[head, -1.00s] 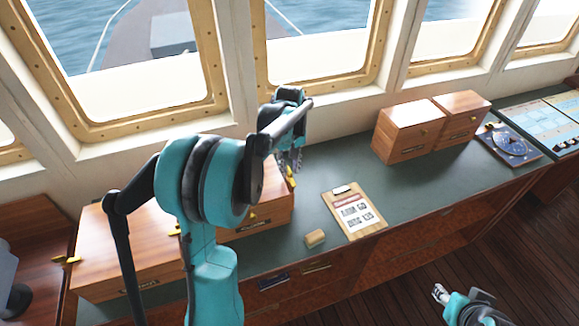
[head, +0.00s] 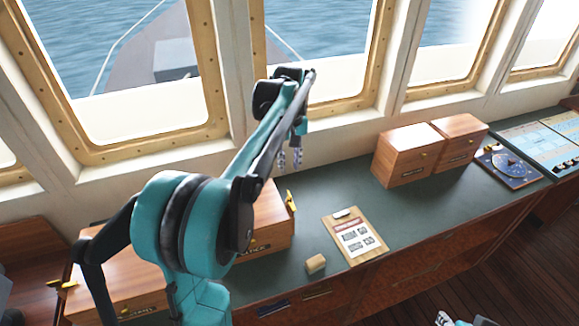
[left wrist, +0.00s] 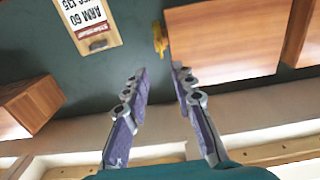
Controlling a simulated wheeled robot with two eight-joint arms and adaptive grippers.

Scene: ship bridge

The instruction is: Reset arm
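My left arm reaches from the lower left over the counter toward the windows. Its gripper (head: 290,160) hangs fingers down above the counter, behind the wooden box with the yellow handle. In the left wrist view its two purple-padded fingers (left wrist: 158,70) stand apart with a gap and nothing between them. My right gripper (head: 445,319) shows only as a small tip at the bottom edge, over the dark floor. Whether it is open is unclear.
A clipboard (head: 353,236) and a small tan block (head: 316,264) lie on the green counter (head: 330,182). Wooden boxes stand left (head: 268,222) and right (head: 407,157). A chart (head: 540,143) lies far right. Windows line the back. The mid-counter is partly clear.

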